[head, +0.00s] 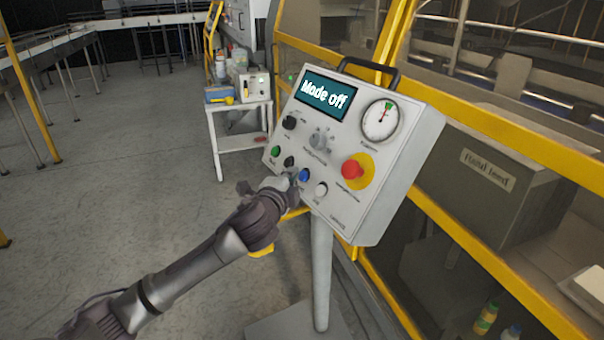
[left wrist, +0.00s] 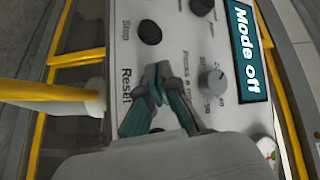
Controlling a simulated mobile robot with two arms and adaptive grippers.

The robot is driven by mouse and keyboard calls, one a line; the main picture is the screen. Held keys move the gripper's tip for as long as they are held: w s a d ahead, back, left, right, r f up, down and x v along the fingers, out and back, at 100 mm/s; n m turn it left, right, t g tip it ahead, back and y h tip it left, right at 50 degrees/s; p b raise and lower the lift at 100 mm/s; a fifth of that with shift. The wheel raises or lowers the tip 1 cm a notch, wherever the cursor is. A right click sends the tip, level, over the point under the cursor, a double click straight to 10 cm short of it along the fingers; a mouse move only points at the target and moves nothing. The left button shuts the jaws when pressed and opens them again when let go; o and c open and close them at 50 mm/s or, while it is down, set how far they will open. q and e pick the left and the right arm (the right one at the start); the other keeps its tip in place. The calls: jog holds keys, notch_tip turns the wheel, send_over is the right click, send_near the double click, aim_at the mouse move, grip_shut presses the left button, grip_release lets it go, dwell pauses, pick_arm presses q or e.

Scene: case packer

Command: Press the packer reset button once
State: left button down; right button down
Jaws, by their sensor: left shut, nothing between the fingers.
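The control panel (head: 335,215) is a tilted light box on a post, with a screen (head: 325,95) reading "Mode off". The black button (left wrist: 150,32) there is labelled "Stop". I cannot tell whether the tips touch a button.
A red emergency button (head: 352,169), a selector knob (head: 319,138) and a gauge (head: 380,120) sit on the same panel. A yellow guard frame (head: 450,225) stands behind it. A small white table (head: 240,143) stands further back. The floor at left is clear.

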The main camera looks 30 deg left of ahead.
pick_arm(q)
jog(key=shift+s+a, duration=0.1)
jog(key=shift+s, duration=0.05)
jog(key=s+r, duration=0.1)
jog(key=s+a+p, duration=0.1)
jog(key=s+a+r+p, duration=0.1)
jog(key=shift+s+r, duration=0.3)
jog(key=shift+s, duration=0.1)
jog(key=shift+f, duration=0.1)
dwell(0.9)
